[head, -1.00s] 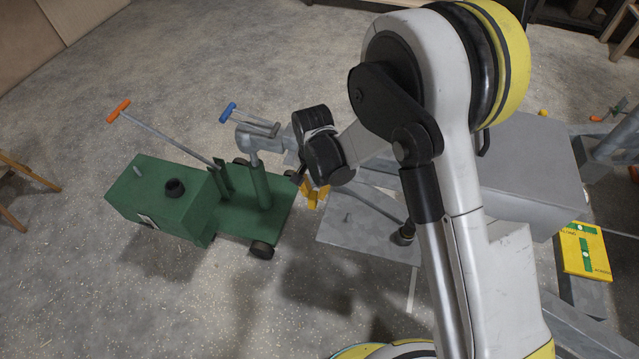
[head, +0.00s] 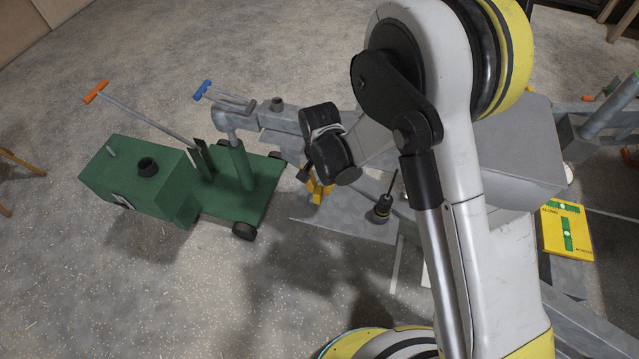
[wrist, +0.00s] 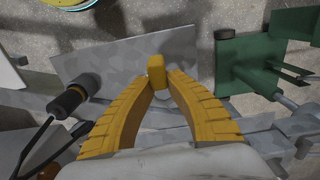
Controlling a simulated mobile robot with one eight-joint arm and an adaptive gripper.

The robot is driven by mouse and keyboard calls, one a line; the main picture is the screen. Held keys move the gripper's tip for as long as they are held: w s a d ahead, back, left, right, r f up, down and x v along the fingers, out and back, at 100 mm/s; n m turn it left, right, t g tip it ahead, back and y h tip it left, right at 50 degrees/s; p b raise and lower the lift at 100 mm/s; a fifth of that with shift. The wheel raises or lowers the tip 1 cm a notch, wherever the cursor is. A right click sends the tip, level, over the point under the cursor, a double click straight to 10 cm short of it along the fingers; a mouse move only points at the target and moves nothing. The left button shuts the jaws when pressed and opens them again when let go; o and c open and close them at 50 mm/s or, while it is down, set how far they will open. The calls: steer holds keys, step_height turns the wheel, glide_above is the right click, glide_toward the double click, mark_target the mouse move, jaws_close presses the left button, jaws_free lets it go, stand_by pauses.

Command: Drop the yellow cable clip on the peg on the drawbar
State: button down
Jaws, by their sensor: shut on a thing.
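My gripper (wrist: 155,88) has two curved yellow fingers, closed at their tips on a small yellow block, the cable clip (wrist: 156,68). In the wrist view the clip is in front of the grey metal plate of the drawbar (wrist: 115,65). In the head view my gripper (head: 318,192) is a small yellow patch below my black wrist, over the left part of the plate (head: 350,222). The clip cannot be told from the fingers there. I cannot make out the peg in either current view. The gap between clip and plate cannot be judged.
A black plug (head: 381,210) with a cable stands right of my gripper; it also shows in the wrist view (wrist: 75,97). A green wheeled cart (head: 150,180) with an orange-handled bar is left. A yellow box (head: 567,230) is at the right. Floor in front is clear.

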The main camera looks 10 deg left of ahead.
step_height(320, 180, down, 4)
steer(key=shift+f+b, duration=0.25)
steer(key=shift+b, duration=0.75)
steer(key=shift+f, duration=1.05)
steer(key=c, duration=1.4)
jaws_free()
